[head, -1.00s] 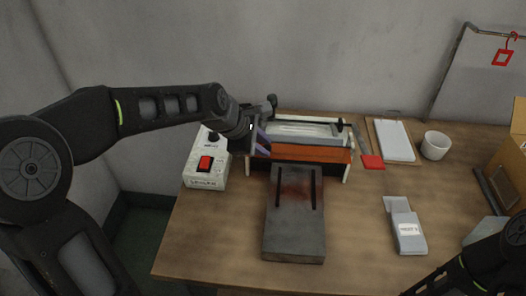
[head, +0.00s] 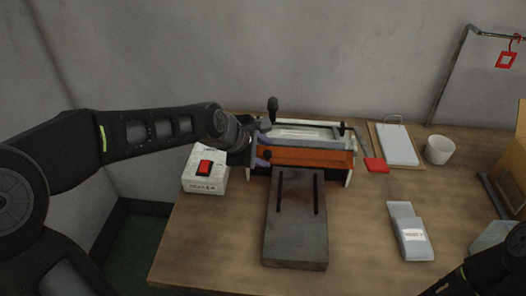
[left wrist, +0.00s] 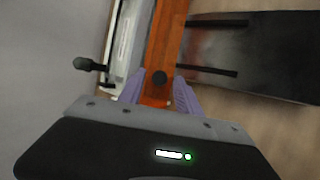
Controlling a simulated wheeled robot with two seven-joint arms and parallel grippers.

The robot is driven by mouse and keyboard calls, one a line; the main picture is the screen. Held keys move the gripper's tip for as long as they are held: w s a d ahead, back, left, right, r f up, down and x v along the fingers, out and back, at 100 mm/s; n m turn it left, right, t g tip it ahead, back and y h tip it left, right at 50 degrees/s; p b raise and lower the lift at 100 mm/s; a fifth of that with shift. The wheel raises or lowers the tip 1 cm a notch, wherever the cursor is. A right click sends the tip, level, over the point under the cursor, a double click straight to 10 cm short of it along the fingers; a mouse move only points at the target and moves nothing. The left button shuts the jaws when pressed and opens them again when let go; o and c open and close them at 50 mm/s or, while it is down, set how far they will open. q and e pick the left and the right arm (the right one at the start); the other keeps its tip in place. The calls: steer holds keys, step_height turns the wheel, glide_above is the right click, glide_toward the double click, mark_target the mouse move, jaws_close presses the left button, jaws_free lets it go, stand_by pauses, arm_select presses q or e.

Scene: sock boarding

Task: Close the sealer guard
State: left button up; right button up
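The sealer (head: 349,178) stands at the back of the table, with an orange guard (head: 312,158) along its front.
A white control box (head: 206,182) with a red switch is left of the sealer. A grey slotted plate (head: 296,238) lies in front. A black-knobbed lever (head: 272,104) rises behind the gripper. A grey pouch (head: 409,230), clipboard (head: 396,143) and white cup (head: 439,150) are right.

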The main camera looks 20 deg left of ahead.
arm_select(q)
steer(key=shift+r, duration=0.1)
steer(key=v, duration=0.7)
steer(key=shift+s+r, duration=0.2)
steer(key=shift+s, duration=0.05)
steer(key=shift+a, duration=0.1)
